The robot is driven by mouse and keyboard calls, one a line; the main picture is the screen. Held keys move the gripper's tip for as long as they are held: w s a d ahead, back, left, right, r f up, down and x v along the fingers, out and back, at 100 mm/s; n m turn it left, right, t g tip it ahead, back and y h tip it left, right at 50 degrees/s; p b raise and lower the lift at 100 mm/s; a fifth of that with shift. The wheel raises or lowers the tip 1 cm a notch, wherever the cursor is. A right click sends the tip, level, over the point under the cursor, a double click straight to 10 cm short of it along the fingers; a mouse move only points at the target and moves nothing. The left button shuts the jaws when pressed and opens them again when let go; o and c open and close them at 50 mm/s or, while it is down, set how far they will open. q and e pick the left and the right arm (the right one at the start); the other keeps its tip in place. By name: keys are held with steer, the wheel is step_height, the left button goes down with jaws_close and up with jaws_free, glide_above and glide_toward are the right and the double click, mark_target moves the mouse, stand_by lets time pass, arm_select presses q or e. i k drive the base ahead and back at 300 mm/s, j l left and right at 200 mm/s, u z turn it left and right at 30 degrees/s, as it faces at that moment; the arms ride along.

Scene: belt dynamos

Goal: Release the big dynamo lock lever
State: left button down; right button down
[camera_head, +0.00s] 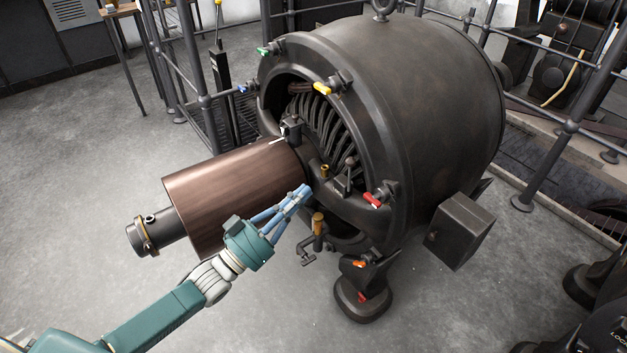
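A small black-knobbed lever (348,172) stands at the lower front opening. A crank with a wooden handle (318,222) sits below it. I cannot tell which handle is the lock lever. My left gripper (301,192) is in front of the opening, between the cylinder and the crank. Its blue fingers come together at the tips, with nothing visible between them. My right gripper is out of view.
Coloured handles, such as a yellow one (322,88) and a red one (372,199), ring the dynamo's front. A tall floor lever (220,75) stands by the railing at the left. A dark box (460,231) is at the right. The grey floor at the left is clear.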

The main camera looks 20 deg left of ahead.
mark_target(350, 162)
steer(key=k+j, duration=0.75)
steer(key=k, duration=0.1)
